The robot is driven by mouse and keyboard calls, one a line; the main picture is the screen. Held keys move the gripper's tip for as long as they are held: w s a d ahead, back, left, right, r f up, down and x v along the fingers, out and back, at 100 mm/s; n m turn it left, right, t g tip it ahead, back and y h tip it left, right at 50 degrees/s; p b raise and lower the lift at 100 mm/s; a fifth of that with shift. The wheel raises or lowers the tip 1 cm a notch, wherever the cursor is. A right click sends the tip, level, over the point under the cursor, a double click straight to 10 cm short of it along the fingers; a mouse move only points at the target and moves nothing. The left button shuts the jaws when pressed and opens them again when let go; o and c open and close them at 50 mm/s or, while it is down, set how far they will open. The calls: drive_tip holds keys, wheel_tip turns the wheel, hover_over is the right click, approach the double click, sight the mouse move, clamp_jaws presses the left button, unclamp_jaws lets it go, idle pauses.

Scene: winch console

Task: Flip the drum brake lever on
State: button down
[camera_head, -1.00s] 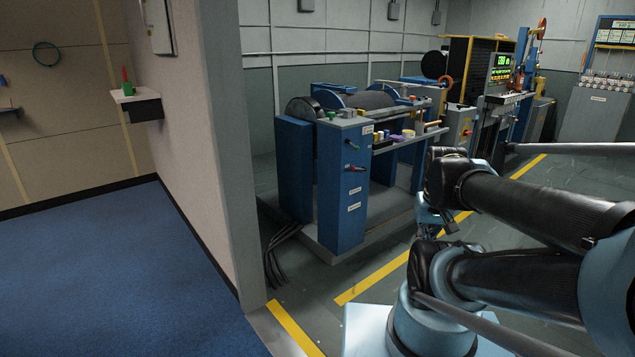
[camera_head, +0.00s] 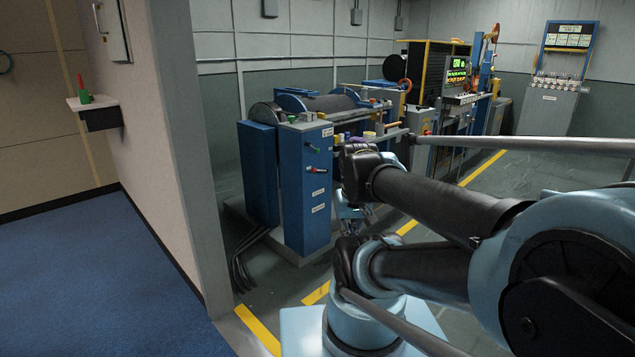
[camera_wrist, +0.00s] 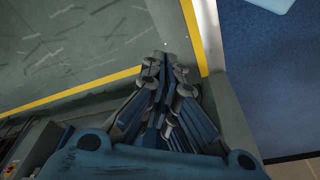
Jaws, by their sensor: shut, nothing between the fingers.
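A blue winch console post (camera_head: 306,222) stands left of my arm in the head view. I cannot tell which is the drum brake lever; the labels are too small to read. My gripper (camera_wrist: 165,62) is shut and empty in the wrist view, over the floor. It also shows small in the head view (camera_head: 358,214), partly hidden by my arm, right of the post and apart from it.
The winch drum (camera_head: 330,104) lies behind the post. Black cables (camera_head: 242,262) run on the floor at its left. A wall end (camera_head: 200,170) stands nearer, at the left. Yellow floor lines (camera_head: 258,330) mark the green floor. A lit control console (camera_head: 458,75) stands farther back.

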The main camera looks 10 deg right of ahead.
drive_tip(key=w+a+r+m+t+y, duration=0.1)
drive_tip(key=w+a+r+m, duration=0.2)
drive_tip(key=w, duration=0.5)
drive_tip(key=w+a+r+m+y, duration=0.15)
drive_tip(key=w+r+m, duration=0.3)
drive_tip(key=w, duration=0.45)
drive_tip(key=w+d+m+t+y, duration=0.1)
drive_tip(key=w+m+t+y, duration=0.15)
drive_tip(key=w+m, duration=1.1)
drive_tip(key=w+d+f+m+t+y, duration=0.15)
drive_tip(key=w+f, duration=0.25)
drive_tip(key=w, duration=0.7)
drive_tip(key=w+d+f+y, duration=0.1)
drive_tip(key=w+d+f, duration=0.25)
drive_tip(key=w, duration=0.75)
drive_tip(key=w+d+f+m+t, duration=0.1)
drive_tip(key=w+d+f+m, duration=0.1)
drive_tip(key=w+f+m, duration=0.2)
drive_tip(key=w+d+f+m+t+y, duration=0.1)
drive_tip(key=w+d+f+m, duration=0.2)
drive_tip(key=w+f, duration=0.4)
drive_tip(key=shift+d+f+m+t, duration=0.3)
drive_tip(key=shift+f+m, duration=0.15)
drive_tip(key=shift+f, duration=0.75)
drive_tip(key=w+a, duration=0.5)
drive_tip(key=w, duration=0.2)
drive_tip(key=shift+w+a+f, duration=0.15)
drive_tip(key=shift+w+a, duration=0.1)
drive_tip(key=shift+a, duration=0.05)
